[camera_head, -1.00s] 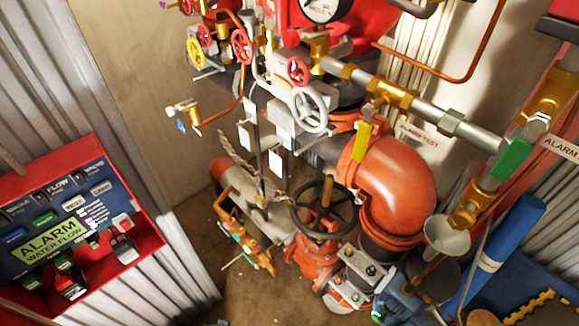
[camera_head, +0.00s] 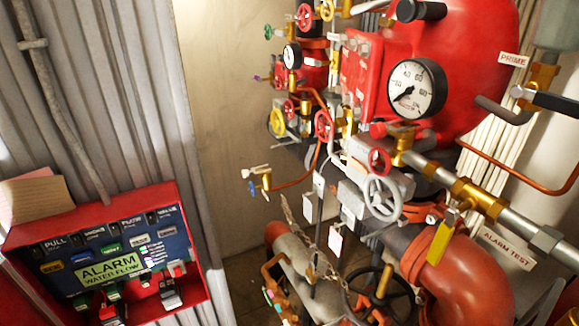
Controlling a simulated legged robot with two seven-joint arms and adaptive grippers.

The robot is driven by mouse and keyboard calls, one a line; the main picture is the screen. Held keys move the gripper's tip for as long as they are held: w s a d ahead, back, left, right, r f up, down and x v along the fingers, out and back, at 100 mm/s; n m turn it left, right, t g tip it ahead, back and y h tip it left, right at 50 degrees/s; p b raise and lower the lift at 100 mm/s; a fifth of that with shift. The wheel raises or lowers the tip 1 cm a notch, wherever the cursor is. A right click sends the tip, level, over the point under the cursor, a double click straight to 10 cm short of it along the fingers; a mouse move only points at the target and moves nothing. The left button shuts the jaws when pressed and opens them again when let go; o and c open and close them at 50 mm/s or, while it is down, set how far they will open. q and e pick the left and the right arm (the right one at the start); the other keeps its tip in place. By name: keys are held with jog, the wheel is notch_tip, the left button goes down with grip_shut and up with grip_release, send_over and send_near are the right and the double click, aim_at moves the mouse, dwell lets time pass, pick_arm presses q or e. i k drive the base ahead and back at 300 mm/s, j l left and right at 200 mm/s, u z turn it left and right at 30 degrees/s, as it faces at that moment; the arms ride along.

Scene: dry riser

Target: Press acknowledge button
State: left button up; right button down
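A red-framed alarm panel (camera_head: 204,235) is on the corrugated wall at the lower left. Its dark blue face carries a lit yellow-green display (camera_head: 109,268) reading "ALARM WATER FLOW". The button lettering is too small to read, so I cannot tell which is acknowledge. Small indicator lights sit right of the display. Neither of my grippers is in view.
Red and green switches (camera_head: 170,293) stick out along the panel's lower edge. A paper pad (camera_head: 36,197) rests on the panel's top left. Red pipework with a large gauge (camera_head: 416,89), handwheels (camera_head: 382,197) and a yellow lever (camera_head: 443,238) crowds the right. Bare wall (camera_head: 228,120) lies between.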

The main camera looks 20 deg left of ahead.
aim_at(57, 265)
jog(key=u, duration=1.9)
